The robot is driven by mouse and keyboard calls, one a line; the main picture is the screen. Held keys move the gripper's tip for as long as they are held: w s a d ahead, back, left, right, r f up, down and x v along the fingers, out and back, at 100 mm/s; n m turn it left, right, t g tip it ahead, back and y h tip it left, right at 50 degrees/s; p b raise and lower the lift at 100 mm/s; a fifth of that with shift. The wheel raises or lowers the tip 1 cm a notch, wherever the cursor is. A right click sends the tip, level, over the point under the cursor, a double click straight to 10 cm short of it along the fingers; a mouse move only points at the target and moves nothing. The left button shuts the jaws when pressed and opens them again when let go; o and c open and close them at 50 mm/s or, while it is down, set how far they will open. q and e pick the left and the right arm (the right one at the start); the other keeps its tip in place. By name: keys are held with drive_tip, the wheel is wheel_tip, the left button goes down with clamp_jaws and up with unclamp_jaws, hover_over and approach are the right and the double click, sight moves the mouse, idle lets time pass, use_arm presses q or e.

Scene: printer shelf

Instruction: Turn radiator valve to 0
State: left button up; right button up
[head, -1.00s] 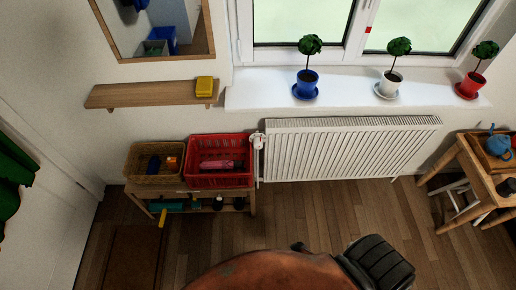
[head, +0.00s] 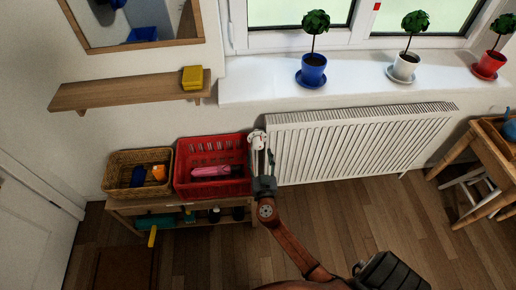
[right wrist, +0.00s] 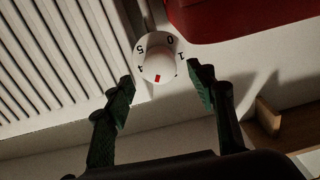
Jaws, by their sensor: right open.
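The white radiator valve (head: 257,140) sits at the top left corner of the white radiator (head: 350,145). In the right wrist view the valve knob (right wrist: 159,52) shows the digits 5, 0 and 1 and part of another. A red mark on it faces the gripper side, with the 0 on the opposite side. My right gripper (head: 263,163) is just in front of and below the valve. In the right wrist view its open fingers (right wrist: 163,82) stand on either side of the knob's near edge, with gaps. My left gripper is not in view.
A red crate (head: 212,186) is close to the left of the valve, with a wicker basket (head: 112,166) beside it on a wooden bench. A window sill (head: 250,85) with potted plants is above the radiator. A wooden table (head: 481,158) stands at right.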

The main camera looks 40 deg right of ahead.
sight(259, 148)
drive_tip(key=shift+x, duration=2.2)
drive_tip(key=shift+f, duration=0.1)
drive_tip(key=c, duration=1.2)
